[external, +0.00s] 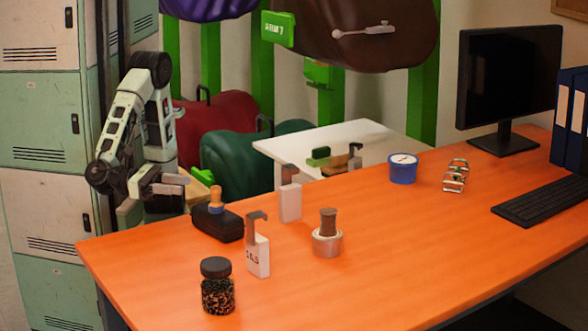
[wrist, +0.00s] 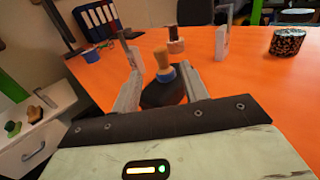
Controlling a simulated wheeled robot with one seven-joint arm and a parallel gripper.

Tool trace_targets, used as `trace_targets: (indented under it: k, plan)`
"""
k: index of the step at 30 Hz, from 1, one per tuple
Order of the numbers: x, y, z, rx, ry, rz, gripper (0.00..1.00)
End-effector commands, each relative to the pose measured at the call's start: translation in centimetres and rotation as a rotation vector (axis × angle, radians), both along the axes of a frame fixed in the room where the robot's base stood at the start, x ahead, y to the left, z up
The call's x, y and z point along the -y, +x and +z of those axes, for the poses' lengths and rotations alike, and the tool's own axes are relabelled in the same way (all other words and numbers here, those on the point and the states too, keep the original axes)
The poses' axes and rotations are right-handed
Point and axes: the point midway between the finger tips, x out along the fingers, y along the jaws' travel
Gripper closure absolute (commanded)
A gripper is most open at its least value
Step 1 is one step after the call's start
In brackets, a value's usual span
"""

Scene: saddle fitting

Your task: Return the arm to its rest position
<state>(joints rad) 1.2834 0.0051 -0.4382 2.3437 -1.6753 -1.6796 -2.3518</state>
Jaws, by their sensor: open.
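My arm (external: 135,125) is folded at the left, in front of the lockers. My gripper (external: 178,189) hangs low near the left edge of the orange desk (external: 400,265). In the wrist view my gripper (wrist: 160,78) is open, with its two pale fingers apart. A wooden-handled brush with a blue collar (external: 216,200) stands at a black case (external: 219,224) just right of my gripper. In the wrist view the brush (wrist: 163,66) shows beyond and between the fingers. Nothing appears held.
On the desk are a dark-lidded jar (external: 217,290), hooked white blocks (external: 257,255) (external: 290,202), a tin with a brown-handled brush (external: 327,241), a blue tub (external: 402,170) and a monitor (external: 508,75). Lockers (external: 42,140) stand close behind my arm. A white side table (external: 345,134) stands behind.

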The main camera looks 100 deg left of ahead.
Motion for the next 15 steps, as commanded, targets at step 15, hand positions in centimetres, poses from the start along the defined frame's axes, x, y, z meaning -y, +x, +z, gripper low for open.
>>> trace_targets:
  k: [15]
  plan:
    - [13.6, 2.8, 7.4, 0.072, 0.887, -0.638, 0.56]
